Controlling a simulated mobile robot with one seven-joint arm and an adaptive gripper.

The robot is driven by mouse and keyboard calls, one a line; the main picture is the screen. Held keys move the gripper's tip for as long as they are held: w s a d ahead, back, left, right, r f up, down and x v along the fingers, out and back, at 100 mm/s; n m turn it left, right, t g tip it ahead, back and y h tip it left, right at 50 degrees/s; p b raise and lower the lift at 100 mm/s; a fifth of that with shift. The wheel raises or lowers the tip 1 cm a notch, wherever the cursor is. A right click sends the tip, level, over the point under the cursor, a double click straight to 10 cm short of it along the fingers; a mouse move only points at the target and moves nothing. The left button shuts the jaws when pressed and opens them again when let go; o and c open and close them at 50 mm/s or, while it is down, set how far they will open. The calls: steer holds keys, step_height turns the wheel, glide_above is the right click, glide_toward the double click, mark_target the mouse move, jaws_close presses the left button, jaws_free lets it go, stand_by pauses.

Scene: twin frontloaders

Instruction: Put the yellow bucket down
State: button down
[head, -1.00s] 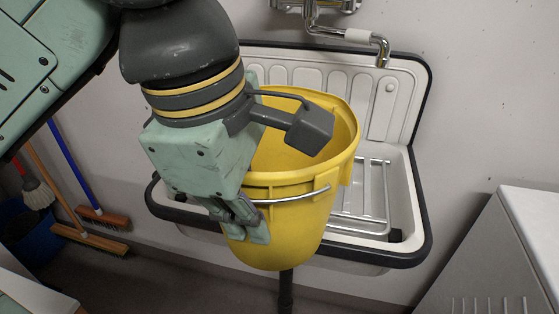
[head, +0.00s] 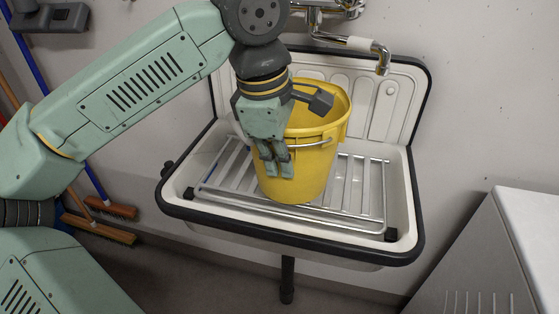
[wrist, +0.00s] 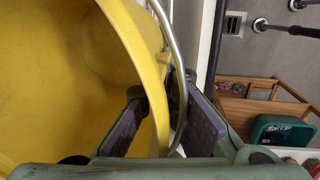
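The yellow bucket (head: 325,170) stands upright over the metal rack (head: 225,165) in the white sink. I cannot tell if its base bears fully on the rack. My gripper (head: 274,172) points down at the bucket's left front rim. In the wrist view, the fingers (wrist: 165,100) sit on both sides of the bucket's rim and its wire handle (wrist: 177,60), close against them. The inside of the bucket (wrist: 60,80) fills the left of that view and looks empty. The far side of the bucket's base is hidden.
The sink (head: 405,215) has a dark rim and a high back. A metal tap (head: 378,58) hangs above it. A pale cabinet (head: 500,255) stands at the right. Brooms (head: 100,228) lean at the left. Rack room shows on both sides of the bucket.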

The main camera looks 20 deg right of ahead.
steer(key=shift+f, duration=0.85)
steer(key=c, duration=2.3)
jaws_free()
steer(key=shift+f, duration=0.1)
steer(key=o, duration=0.5)
steer(key=r, duration=0.4)
steer(key=a+r, duration=0.1)
steer(key=r, duration=0.3)
steer(key=a+r, duration=0.1)
steer(key=r, duration=0.3)
steer(key=shift+s+r+b, duration=0.15)
steer(key=shift+s+b, duration=0.2)
steer(key=shift+s, duration=0.05)
